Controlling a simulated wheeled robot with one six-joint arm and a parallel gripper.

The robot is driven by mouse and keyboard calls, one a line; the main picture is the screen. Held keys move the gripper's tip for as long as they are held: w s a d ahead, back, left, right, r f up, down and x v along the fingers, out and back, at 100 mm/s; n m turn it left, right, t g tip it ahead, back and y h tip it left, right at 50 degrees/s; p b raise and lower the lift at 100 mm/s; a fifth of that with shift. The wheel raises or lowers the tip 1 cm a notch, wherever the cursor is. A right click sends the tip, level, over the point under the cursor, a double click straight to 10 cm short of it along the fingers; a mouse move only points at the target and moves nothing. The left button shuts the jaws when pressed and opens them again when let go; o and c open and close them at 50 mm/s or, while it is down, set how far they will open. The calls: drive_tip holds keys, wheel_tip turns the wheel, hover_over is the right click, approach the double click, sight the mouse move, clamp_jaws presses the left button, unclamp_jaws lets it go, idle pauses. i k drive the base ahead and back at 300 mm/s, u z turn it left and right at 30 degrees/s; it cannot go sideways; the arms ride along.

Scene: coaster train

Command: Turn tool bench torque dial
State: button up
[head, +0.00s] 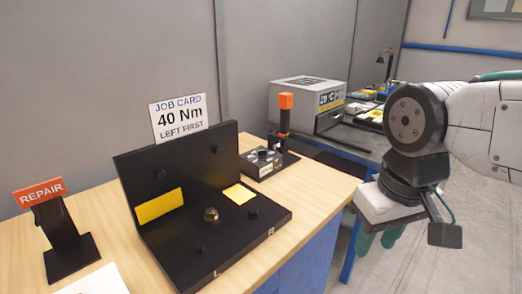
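A black tool with an orange top (286,101) stands upright at the right end of the bench. It rises from or behind a small dark box (262,162) with round features on its top. I cannot tell for sure which part is the torque dial, and no dial marks are readable. The job card (178,117) reads "JOB CARD 40 Nm LEFT FIRST". My gripper (377,241) hangs at the right, beyond the bench edge and apart from the tool. Its teal fingers point down, partly hidden by its pale body. Their opening is unclear.
A black L-shaped fixture (180,250) with yellow patches, pegs and a brass nut-like piece (211,215) fills the middle of the wooden bench (310,205). A "REPAIR" sign (40,192) stands left. A grey machine (308,97) stands behind right. Open floor lies right.

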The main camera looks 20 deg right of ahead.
sight(262, 153)
drive_tip(key=u, duration=0.05)
drive_tip(key=k, duration=1.05)
drive_tip(key=z, duration=0.8)
drive_tip(key=i, duration=1.45)
drive_tip(key=u, duration=0.8)
drive_tip(key=i, duration=0.4)
drive_tip(key=u, duration=0.35)
